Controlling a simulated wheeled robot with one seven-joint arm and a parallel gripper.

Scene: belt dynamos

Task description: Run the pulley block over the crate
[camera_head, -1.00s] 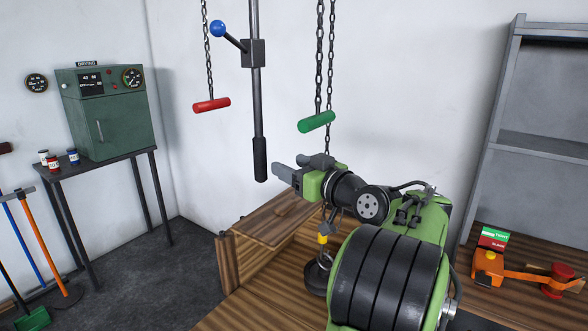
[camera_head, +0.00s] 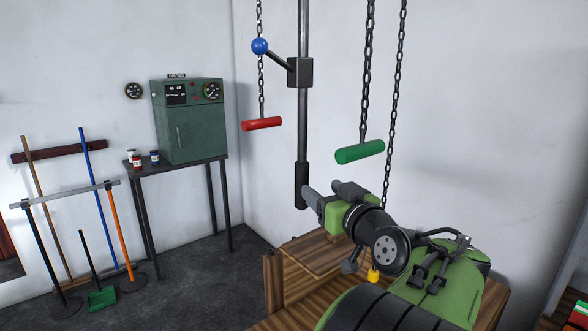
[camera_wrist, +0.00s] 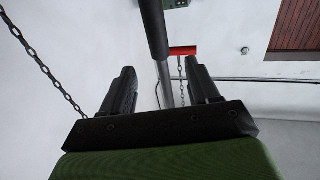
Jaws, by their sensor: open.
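A vertical rod with a black grip (camera_head: 302,185) at its lower end hangs from above; a lever with a blue knob (camera_head: 260,46) is fixed to it. My gripper (camera_head: 318,190) is open, its fingertips close beside the black grip. In the wrist view the rod (camera_wrist: 167,90) lies between the spread fingers; I cannot tell whether they touch it. A yellow piece (camera_head: 374,275) shows under my wrist, by the chain line, likely part of the pulley block; the rest is hidden behind my arm. Brown plank woodwork (camera_head: 312,258), possibly the crate, stands below, partly hidden.
A red handle (camera_head: 261,124) and a green handle (camera_head: 360,152) hang on chains near the rod. Tools lean on the left wall. The floor between is clear.

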